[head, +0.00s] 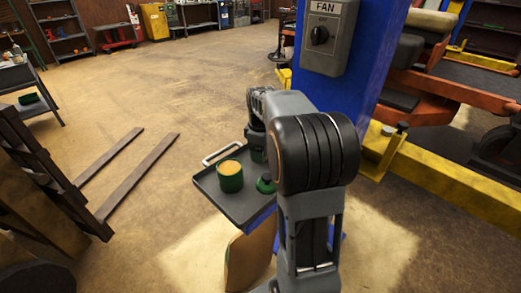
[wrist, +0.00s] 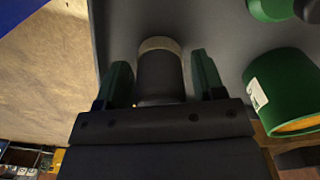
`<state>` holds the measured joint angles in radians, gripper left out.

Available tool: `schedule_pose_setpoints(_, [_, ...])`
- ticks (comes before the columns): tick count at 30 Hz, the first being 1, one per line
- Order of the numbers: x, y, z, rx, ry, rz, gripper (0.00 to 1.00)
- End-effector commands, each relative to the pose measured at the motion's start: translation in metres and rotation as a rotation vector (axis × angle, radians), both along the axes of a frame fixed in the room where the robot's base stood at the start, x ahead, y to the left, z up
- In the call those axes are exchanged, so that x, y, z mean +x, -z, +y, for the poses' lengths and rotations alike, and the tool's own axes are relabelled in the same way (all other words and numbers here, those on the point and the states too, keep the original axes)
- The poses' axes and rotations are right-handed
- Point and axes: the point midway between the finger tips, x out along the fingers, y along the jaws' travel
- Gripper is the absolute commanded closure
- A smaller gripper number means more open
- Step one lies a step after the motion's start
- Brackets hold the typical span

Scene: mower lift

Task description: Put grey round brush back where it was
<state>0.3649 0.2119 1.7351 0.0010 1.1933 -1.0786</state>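The grey round brush (wrist: 160,72), a dark grey cylinder with a tan band at its far end, is in the wrist view between my gripper's two green fingers. My gripper (wrist: 162,80) is open around it, with a narrow gap on each side. The brush appears to be on or just above the dark tray (head: 240,211); I cannot tell which. In the head view my gripper (head: 258,154) is low over the tray's far side, partly behind my arm, and the brush is hidden.
A green tin with a tan top (head: 230,177) stands on the tray, beside my gripper. A smaller green round item (head: 265,184) is near it. A blue post with a FAN switch box (head: 328,36) rises behind my arm.

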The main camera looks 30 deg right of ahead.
Motion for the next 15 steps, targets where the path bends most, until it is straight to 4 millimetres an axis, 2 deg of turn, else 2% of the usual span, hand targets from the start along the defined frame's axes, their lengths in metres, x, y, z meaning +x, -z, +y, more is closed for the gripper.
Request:
schedule_pose_setpoints(3, [0.0, 0.0, 0.0, 0.0, 0.0, 0.0, 0.27])
schedule_pose_setpoints(10, [0.0, -0.001, 0.0, 0.0, 0.0, 0.0, 0.27])
schedule_pose_setpoints(15, [0.0, -0.016, 0.0, -0.002, 0.0, -0.003, 0.27])
